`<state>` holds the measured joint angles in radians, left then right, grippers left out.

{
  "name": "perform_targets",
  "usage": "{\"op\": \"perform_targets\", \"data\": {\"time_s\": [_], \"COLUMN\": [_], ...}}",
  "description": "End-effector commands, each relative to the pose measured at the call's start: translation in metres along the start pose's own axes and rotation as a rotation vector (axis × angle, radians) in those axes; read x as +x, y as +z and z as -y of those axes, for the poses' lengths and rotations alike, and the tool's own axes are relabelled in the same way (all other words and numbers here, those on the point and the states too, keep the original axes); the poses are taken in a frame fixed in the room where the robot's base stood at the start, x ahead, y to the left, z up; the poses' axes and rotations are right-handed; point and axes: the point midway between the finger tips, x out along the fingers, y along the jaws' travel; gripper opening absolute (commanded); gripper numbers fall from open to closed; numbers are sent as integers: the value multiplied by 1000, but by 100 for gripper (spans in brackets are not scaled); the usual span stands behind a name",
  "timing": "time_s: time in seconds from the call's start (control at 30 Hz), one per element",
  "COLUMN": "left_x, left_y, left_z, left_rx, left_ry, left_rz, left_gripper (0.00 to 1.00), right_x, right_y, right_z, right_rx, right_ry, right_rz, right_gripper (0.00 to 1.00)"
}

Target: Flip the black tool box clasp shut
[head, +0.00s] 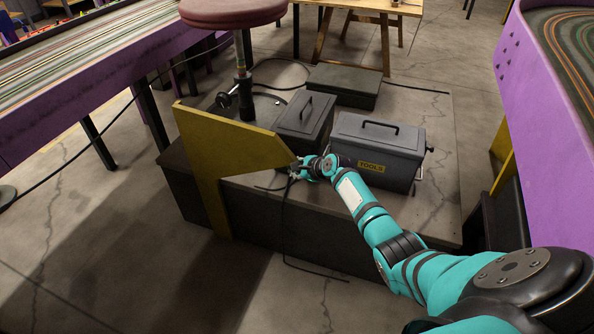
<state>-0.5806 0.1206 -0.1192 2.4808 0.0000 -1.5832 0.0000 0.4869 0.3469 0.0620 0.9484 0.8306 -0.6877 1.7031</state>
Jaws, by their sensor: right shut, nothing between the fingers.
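A dark grey tool box (400,165) with a yellow TOOLS label stands upright on a low platform, right of centre. Its lid looks closed and has a black handle on top. A small metal part (417,180), perhaps a clasp, shows at its right end; I cannot tell its position. My right gripper (294,171) is shut and empty. In the picture it is left of the tool box, in front of a smaller dark box. My right wrist covers the tool box's lower left corner, so any clasp there is hidden. My left gripper is out of view.
The smaller dark box (306,118) stands left of the tool box, with a flat dark case (345,86) behind. A yellow bracket (215,150) rises at the platform's (440,215) left front. A round stool (232,13) and purple track tables (565,150) flank it. Black cables lie around.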

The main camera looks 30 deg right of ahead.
Motion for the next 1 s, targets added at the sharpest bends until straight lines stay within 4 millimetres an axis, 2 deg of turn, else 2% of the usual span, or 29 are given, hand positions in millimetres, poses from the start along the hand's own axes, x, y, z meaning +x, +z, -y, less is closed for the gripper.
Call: {"op": "perform_targets", "data": {"time_s": [0.23, 0.4, 0.6, 0.77, 1.0], "left_x": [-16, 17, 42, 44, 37], "left_y": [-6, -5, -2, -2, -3], "left_z": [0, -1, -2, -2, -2], "left_rx": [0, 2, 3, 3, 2], "left_ry": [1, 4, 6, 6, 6], "left_rz": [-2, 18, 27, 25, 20], "left_gripper": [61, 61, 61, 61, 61], "right_x": [-3, -5, -7, -9, -10], "right_y": [9, 14, 19, 20, 21], "right_z": [1, 2, 8, 12, 17], "right_rx": [57, 110, 203, 278, 340], "right_ry": [58, 111, 203, 279, 346], "right_rz": [0, 1, 2, 1, 1], "right_gripper": [0, 0, 0, 0, 0]}}
